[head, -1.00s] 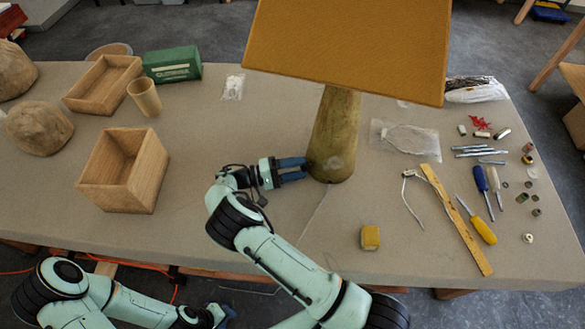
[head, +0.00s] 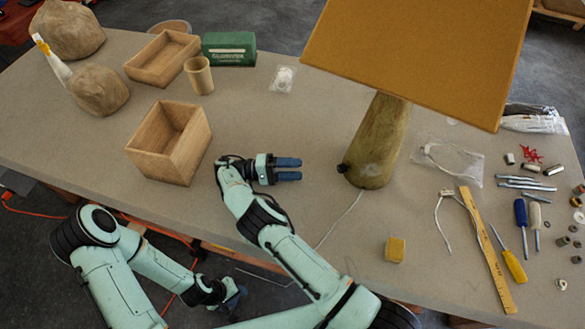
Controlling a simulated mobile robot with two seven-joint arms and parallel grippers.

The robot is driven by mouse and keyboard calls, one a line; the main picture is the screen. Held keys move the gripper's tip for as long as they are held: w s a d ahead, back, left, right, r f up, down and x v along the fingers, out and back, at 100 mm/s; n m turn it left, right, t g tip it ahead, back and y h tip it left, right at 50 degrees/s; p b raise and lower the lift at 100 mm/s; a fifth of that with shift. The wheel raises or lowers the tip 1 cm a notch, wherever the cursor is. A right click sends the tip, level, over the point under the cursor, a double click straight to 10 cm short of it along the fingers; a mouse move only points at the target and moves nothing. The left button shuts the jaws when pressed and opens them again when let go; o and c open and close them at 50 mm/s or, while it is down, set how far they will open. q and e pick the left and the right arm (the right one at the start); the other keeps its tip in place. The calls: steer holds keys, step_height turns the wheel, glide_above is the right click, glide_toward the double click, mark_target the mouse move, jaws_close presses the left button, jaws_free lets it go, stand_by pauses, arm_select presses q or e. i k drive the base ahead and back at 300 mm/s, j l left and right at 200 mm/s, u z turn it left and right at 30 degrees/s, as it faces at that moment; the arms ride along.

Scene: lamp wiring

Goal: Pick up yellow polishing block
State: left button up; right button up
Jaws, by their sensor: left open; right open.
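The yellow polishing block (head: 395,249) sits on the table near the front edge, right of the middle. My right gripper (head: 300,169) is over the table, left of the lamp base, its blue fingers pointing right. It is open and empty, well up and left of the block. My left gripper (head: 234,298) hangs low in front of the table's front edge, left of the block; it is open, and nothing shows in it. Neither gripper touches the block.
The lamp (head: 380,140) with its wide shade stands behind the block, and its cord (head: 340,220) runs to the front edge. A wooden ruler (head: 488,250), screwdrivers (head: 515,263) and small parts lie to the right. An open wooden box (head: 170,142) stands left. Table around the block is clear.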

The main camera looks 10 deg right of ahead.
mark_target(394, 251)
steer(key=k, duration=1.5)
